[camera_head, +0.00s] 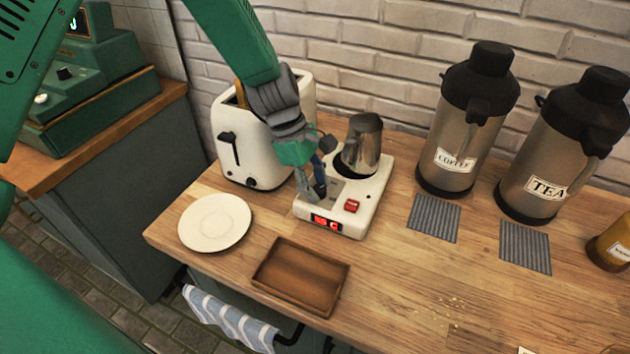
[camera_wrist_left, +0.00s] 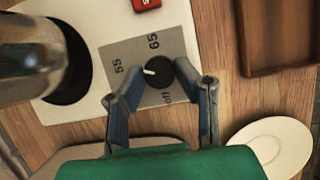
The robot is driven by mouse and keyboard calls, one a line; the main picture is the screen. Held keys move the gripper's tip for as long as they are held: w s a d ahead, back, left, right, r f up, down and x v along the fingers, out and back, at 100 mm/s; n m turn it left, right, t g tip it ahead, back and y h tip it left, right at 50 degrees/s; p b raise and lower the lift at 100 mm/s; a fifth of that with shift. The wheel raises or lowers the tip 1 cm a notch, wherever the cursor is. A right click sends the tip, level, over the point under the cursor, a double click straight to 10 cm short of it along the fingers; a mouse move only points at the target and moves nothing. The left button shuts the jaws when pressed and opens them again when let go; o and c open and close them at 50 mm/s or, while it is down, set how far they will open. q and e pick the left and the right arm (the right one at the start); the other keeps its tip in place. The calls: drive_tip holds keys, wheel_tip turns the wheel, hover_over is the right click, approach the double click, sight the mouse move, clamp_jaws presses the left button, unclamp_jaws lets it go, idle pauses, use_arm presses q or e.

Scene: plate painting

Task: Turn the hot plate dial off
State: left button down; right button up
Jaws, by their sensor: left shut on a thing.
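The white hot plate (camera_head: 345,222) stands on the wooden counter with a red display reading and a red switch at its front. Its black dial (camera_wrist_left: 160,72) shows in the left wrist view on a grey panel marked 55, 65 and off. The dial's white mark points left, toward the 55 side. My left gripper (camera_head: 314,192) is low over the panel, shut on the dial, with a finger on either side in the left wrist view (camera_wrist_left: 160,90). In the head view the gripper hides the dial. My right gripper is not in view.
A metal pitcher (camera_head: 362,145) stands on the hot plate's back, close beside my gripper. A white toaster (camera_head: 240,150) is behind left. A plate (camera_head: 215,222) and a brown tray (camera_head: 300,276) lie in front. Coffee (camera_head: 452,150) and tea (camera_head: 548,165) dispensers stand right.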

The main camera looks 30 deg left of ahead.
use_arm(q)
drive_tip(key=shift+s+d+r+n+t+p, duration=0.15)
drive_tip(key=shift+n+t+p, duration=0.25)
drive_tip(key=shift+n+p, duration=0.7)
drive_tip(key=shift+n+t+p, duration=0.3)
drive_tip(key=shift+n+p, duration=0.05)
drive_tip(key=shift+n, duration=0.55)
drive_tip(key=shift+n+t, duration=0.4)
drive_tip(key=shift+n, duration=0.6)
drive_tip(key=shift+d+n+t+y, duration=0.1)
drive_tip(key=shift+n+t+y, duration=0.25)
drive_tip(key=shift+n, duration=0.55)
drive_tip(key=n+y+b, duration=0.1)
drive_tip(key=n, duration=0.1)
drive_tip(key=shift+n+t, duration=0.3)
drive_tip(key=shift+t, duration=0.05)
drive_tip(key=n+y+b, duration=0.1)
drive_tip(key=n+b, duration=0.1)
drive_tip(key=n+y+b, duration=0.1)
drive_tip(key=n+b, duration=0.1)
drive_tip(key=n, duration=0.1)
drive_tip(key=shift+d+n+t, duration=0.15)
drive_tip(key=shift+n+t, duration=0.15)
drive_tip(key=shift+t, duration=0.1)
drive_tip(key=shift+n+y+b, duration=0.55)
drive_tip(key=shift+n+b, duration=0.1)
drive_tip(key=shift+n, duration=0.55)
drive_tip(key=shift+w+n+y+b, duration=0.2)
drive_tip(key=shift+n+y+b, duration=0.15)
drive_tip(key=shift+n, duration=1.15)
